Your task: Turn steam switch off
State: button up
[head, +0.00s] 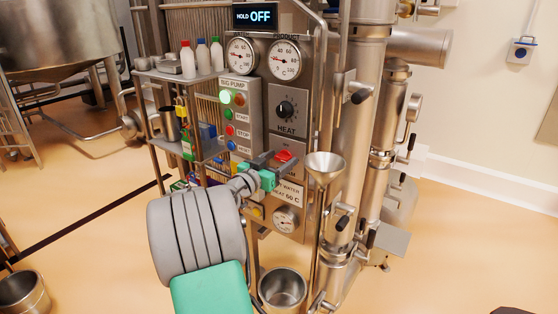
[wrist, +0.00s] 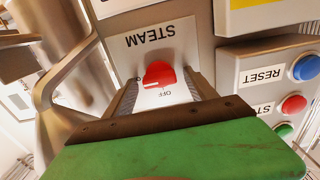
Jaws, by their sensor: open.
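The red steam switch (head: 283,157) sits on the grey panel below the HEAT dial, partly hidden by my gripper in the head view. In the wrist view, which is upside down, the red switch (wrist: 160,72) shows between my fingers under an inverted STEAM label (wrist: 161,37). An OFF label (wrist: 165,94) is beside it, and another label at its left is partly hidden. A pale mark shows on the knob's lower left; I cannot tell its setting surely. My gripper (head: 273,160) is open, its dark fingers on both sides of the switch; contact is unclear.
The HEAT dial (head: 286,109) is just above. The pump button column (head: 231,116) is to the left. A metal funnel (head: 325,167) stands close at the right of my gripper, and a steel bucket (head: 282,288) is below. Bottles (head: 202,56) stand on a shelf.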

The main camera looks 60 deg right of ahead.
jog(key=shift+a, duration=0.1)
jog(key=c, duration=1.4)
jog(key=shift+n, duration=0.4)
jog(key=n, duration=0.1)
jog(key=n+p, duration=0.1)
jog(key=n, duration=0.1)
jog(key=shift+w+r+n, duration=0.15)
jog(key=shift+n, duration=0.15)
jog(key=n+p, duration=0.2)
jog(key=n, duration=0.2)
jog(key=n+p, duration=0.3)
jog(key=n, duration=0.2)
jog(key=shift+w, duration=0.1)
jog(key=shift+n+p, duration=1.75)
jog(key=shift+n, duration=0.55)
